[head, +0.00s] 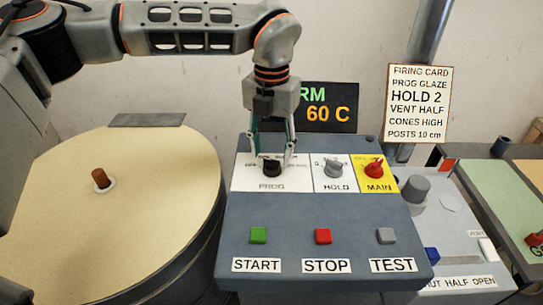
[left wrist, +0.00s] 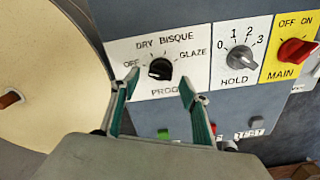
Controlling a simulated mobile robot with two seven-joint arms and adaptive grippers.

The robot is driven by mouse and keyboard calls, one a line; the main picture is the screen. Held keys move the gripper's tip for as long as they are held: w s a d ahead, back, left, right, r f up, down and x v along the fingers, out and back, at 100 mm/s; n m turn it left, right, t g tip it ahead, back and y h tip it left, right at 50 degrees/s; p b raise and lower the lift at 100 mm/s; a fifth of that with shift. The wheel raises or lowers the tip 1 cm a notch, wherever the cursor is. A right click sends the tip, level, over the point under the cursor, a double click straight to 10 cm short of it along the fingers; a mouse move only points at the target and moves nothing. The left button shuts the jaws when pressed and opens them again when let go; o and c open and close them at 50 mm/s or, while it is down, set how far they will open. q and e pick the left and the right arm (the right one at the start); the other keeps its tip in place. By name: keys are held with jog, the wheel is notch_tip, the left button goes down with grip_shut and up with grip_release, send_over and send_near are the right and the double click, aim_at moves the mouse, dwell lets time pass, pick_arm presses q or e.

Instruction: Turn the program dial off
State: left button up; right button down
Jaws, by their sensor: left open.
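The program dial (head: 271,169) is a black knob on a white plate marked PROG, at the left of the sloped control panel (head: 290,213). In the left wrist view the dial (left wrist: 160,69) has OFF, DRY, BISQUE and GLAZE printed around it. A pale mark shows on the knob, but I cannot tell surely which label it points to. My left gripper (head: 272,156) is open above the dial, its fingers pointing down. In the left wrist view the left gripper's fingertips (left wrist: 160,81) stand apart on either side of the knob, with gaps visible. My right gripper is out of view.
The grey HOLD dial (head: 334,169) and red MAIN switch (head: 375,169) sit right of the program dial. START (head: 258,235), STOP (head: 323,236) and TEST (head: 386,236) buttons lie below. A display (head: 330,108) stands behind. A round cream-topped kiln (head: 150,215) is left.

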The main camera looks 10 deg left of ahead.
aim_at(272, 161)
pick_arm(q)
notch_tip(272, 161, up, 9)
jog(key=shift+r, duration=0.2)
dwell(0.4)
